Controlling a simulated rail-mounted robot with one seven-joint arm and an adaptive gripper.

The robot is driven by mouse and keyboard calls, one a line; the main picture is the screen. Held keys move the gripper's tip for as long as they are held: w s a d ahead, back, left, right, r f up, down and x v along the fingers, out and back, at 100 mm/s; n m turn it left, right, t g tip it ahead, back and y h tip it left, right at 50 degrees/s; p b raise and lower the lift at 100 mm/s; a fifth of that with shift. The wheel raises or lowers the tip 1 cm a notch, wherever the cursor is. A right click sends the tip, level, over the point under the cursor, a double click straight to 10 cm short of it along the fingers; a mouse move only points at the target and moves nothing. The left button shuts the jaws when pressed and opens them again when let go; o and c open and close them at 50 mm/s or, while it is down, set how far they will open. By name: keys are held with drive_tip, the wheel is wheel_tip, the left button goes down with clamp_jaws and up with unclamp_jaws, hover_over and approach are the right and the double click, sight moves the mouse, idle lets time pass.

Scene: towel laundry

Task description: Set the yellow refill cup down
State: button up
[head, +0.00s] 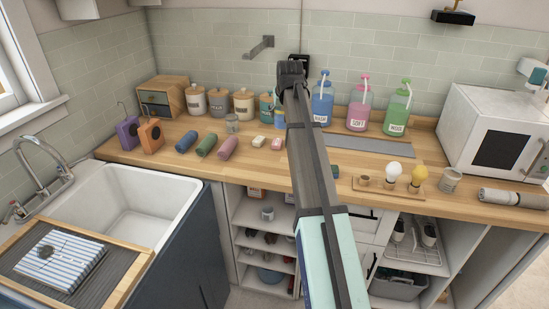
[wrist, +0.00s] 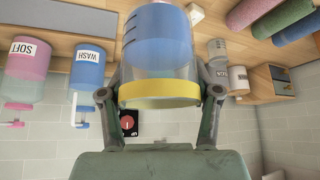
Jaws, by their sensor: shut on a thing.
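The yellow refill cup (wrist: 158,50) is clear-walled with a thick yellow band and blue contents with dark level marks. It fills the upper middle of the wrist view, which is upside down. My gripper (wrist: 160,91) is shut on the cup, one finger on each side near the yellow band. The cup's far end runs out of the frame, so I cannot tell whether it touches the wooden counter (head: 110,151). In the head view my arm hides most of the gripper and cup. The blue WASH bottle (head: 322,103) stands right of my arm.
The pink SOFT bottle (head: 359,108) and green bottle (head: 397,112) stand beside WASH. Labelled canisters (head: 219,102) and rolled towels (head: 207,145) lie left of my arm. A grey mat (head: 370,147) is before the bottles. A bulb board (head: 388,188) sits near the front edge.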

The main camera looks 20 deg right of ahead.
wheel_tip(320, 180, down, 18)
drive_tip(key=p, duration=0.3)
drive_tip(key=shift+r+p, duration=0.2)
drive_tip(key=shift+p, duration=0.2)
drive_tip(key=shift+f, duration=0.15)
drive_tip(key=o, duration=1.1)
drive_tip(key=b+v, duration=0.2)
drive_tip(key=v, duration=1)
drive_tip(key=shift+b, duration=0.4)
